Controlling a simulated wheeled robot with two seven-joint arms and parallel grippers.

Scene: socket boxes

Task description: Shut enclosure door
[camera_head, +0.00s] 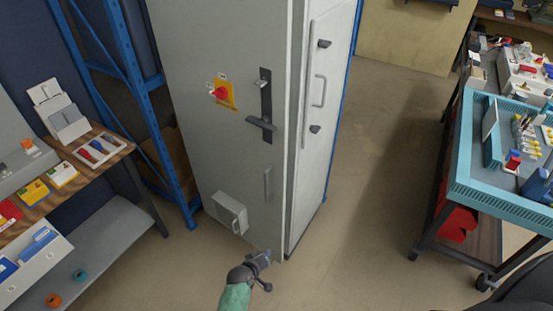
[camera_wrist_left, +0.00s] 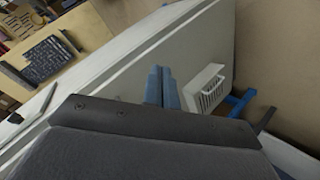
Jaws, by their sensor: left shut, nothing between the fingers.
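The tall light-grey enclosure stands left of centre in the head view. Its front door (camera_head: 215,150) carries a black lever handle (camera_head: 263,122), a red rotary switch on a yellow plate (camera_head: 221,93) and a small vent box (camera_head: 230,212). The door's right edge meets the white side panel (camera_head: 330,110); I cannot tell whether a gap is there. My left gripper (camera_head: 264,255) is shut and empty, low by the door's bottom right corner. In the left wrist view its fingers (camera_wrist_left: 162,88) are together in front of a pale panel, beside the vent box (camera_wrist_left: 205,90); contact is unclear. My right gripper is not visible.
A wooden-topped bench (camera_head: 88,168) with small parts and a blue rack (camera_head: 150,100) stand on the left. A teal-edged cart (camera_head: 490,195) with tools stands on the right. The floor (camera_head: 365,190) between enclosure and cart is clear.

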